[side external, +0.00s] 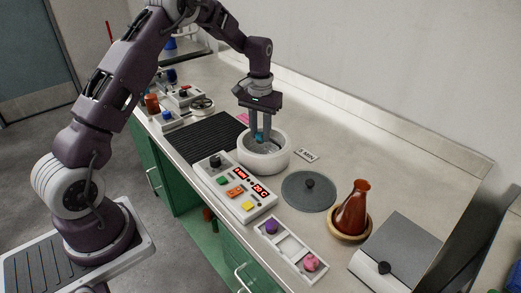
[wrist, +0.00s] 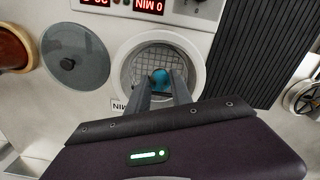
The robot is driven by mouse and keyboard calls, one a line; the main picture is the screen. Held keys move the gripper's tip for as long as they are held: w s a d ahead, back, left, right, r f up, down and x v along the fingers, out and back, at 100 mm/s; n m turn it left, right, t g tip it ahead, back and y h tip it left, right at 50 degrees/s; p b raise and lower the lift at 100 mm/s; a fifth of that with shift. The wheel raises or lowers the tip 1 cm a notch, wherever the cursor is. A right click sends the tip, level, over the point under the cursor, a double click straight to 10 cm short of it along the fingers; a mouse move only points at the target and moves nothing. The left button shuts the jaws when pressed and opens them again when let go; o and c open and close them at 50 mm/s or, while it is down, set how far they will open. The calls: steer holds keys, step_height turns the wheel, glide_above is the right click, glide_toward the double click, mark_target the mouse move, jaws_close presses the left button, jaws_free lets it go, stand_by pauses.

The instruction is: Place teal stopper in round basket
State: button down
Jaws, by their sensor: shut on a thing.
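The teal stopper (wrist: 161,77) is between my fingertips in the wrist view, over the round opening of the white drying oven. It also shows in the side view (side external: 260,136) at the tips of my gripper (side external: 260,138), which points down. My gripper is shut on the stopper. The round basket (wrist: 143,66) is a wire mesh inside the white oven's round chamber (side external: 262,165). The stopper is above or just inside the chamber mouth; whether it touches the mesh I cannot tell.
The grey round lid (side external: 309,191) lies on the counter beside the oven. A control panel (side external: 235,187) stands in front. A tray with purple (side external: 271,227) and pink (side external: 311,263) stoppers, a brown flask (side external: 353,208) and a dark ribbed mat (side external: 205,138) are nearby.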

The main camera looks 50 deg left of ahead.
mark_target(260, 142)
step_height(260, 142, down, 5)
steer(key=shift+f, duration=0.15)
steer(key=c, duration=1.1)
jaws_free()
steer(key=shift+f, duration=0.1)
steer(key=shift+c, duration=0.2)
